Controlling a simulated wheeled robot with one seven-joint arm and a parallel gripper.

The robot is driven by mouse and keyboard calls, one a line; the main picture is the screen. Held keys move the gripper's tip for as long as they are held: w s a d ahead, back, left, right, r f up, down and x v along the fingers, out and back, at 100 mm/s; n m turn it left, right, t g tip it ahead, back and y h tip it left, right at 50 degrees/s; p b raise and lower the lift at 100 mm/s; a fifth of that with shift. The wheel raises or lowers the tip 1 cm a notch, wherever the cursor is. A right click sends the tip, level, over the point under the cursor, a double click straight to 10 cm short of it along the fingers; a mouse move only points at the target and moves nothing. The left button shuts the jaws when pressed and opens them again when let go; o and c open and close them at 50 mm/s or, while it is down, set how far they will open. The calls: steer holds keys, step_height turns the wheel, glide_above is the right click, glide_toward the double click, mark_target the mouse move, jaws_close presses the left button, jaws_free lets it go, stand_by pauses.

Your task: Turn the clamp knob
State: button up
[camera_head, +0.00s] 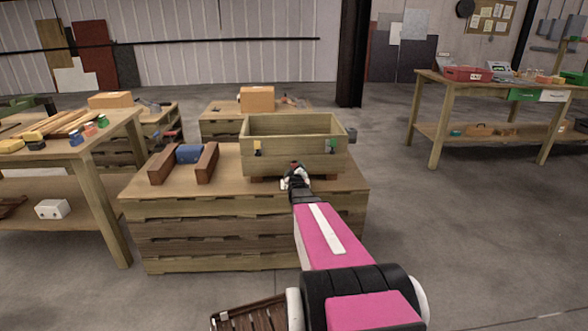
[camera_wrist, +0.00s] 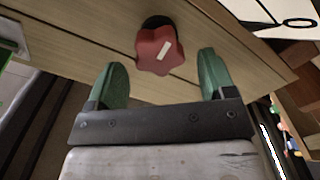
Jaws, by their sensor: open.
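A red star-shaped clamp knob (camera_wrist: 158,50) with a white mark on its face shows in the wrist view, on a dark round base against wooden planks. My gripper (camera_wrist: 162,60) is open, its two green fingers standing apart on the left and right of the knob. The knob appears between and just beyond the fingertips, and I see no contact. In the head view my gripper (camera_head: 296,178) is at the front face of a wooden box (camera_head: 310,160). A small red spot shows at its tip there, too small to make out clearly.
The box stands on a pallet-like wooden table (camera_head: 240,225). A blue object (camera_head: 189,154) lies between two brown blocks (camera_head: 206,162) left of the box. A workbench (camera_head: 100,150) stands at left, another (camera_head: 445,95) at right. The floor at right is clear.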

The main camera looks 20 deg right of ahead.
steer(key=shift+x, duration=1.45)
steer(key=c, duration=0.9)
steer(key=shift+m, duration=0.3)
